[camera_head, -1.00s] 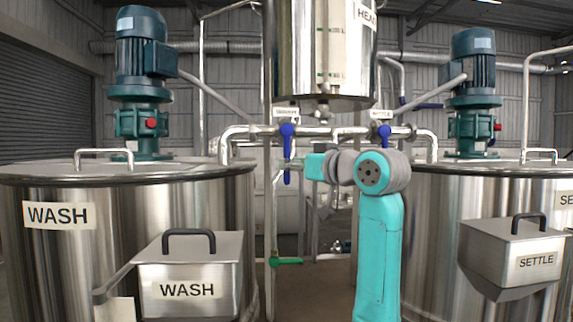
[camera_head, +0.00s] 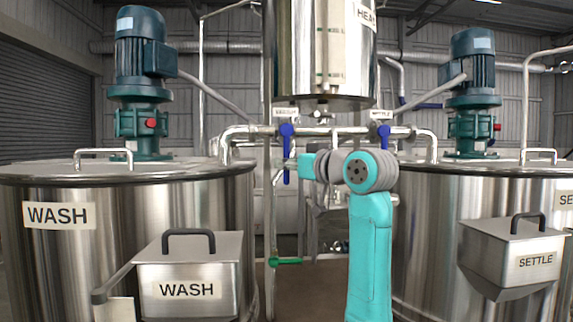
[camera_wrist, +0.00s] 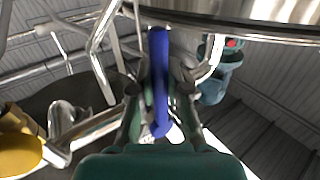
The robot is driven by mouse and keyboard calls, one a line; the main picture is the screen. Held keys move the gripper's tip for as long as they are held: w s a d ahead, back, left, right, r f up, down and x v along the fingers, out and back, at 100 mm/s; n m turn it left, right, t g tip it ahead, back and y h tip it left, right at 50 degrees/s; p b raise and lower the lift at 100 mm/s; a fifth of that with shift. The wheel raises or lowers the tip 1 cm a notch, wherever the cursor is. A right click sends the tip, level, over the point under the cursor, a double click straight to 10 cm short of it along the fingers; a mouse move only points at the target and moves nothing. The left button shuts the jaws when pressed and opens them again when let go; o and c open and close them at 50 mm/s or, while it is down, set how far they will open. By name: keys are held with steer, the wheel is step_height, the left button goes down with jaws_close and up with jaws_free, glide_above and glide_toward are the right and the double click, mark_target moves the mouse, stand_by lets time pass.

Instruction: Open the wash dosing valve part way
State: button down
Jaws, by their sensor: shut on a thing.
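The wash dosing valve has a blue lever (camera_head: 287,153) under a small label at the left end of the pipe below the header tank. In the head view the lever hangs about straight down. In the wrist view the blue lever (camera_wrist: 160,80) stands between the two fingers of my gripper (camera_wrist: 161,92), which is shut on it. In the head view my turquoise wrist (camera_head: 307,165) is just right of the lever, and the fingers cannot be made out. The settle valve's blue lever (camera_head: 384,134) is further right.
The wash tank (camera_head: 130,205) stands left and the settle tank (camera_head: 430,210) right, each with a hopper in front. The header tank (camera_head: 300,55) hangs above the valves. A green-handled valve (camera_head: 286,261) sits low between the tanks. A yellow round thing (camera_wrist: 18,155) shows in the wrist view.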

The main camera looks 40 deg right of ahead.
steer(key=shift+w+a, duration=0.1)
steer(key=shift+w+a+r+m+t+h, duration=0.25)
steer(key=shift+w+a+m+t+h, duration=0.25)
steer(key=shift+m, duration=0.7)
steer(key=shift+w+a+r+m+t+h, duration=0.25)
steer(key=shift+a+m+t, duration=0.45)
steer(key=shift+m, duration=0.5)
steer(key=shift+w+a+r+m+t+h, duration=0.2)
steer(key=shift+w+a+m+t+h, duration=0.3)
steer(key=shift+m, duration=0.7)
steer(key=shift+s, duration=0.1)
steer(key=c, duration=1.1)
jaws_free()
steer(key=shift+c, duration=0.2)
steer(key=v, duration=1.2)
steer(key=shift+f, duration=0.1)
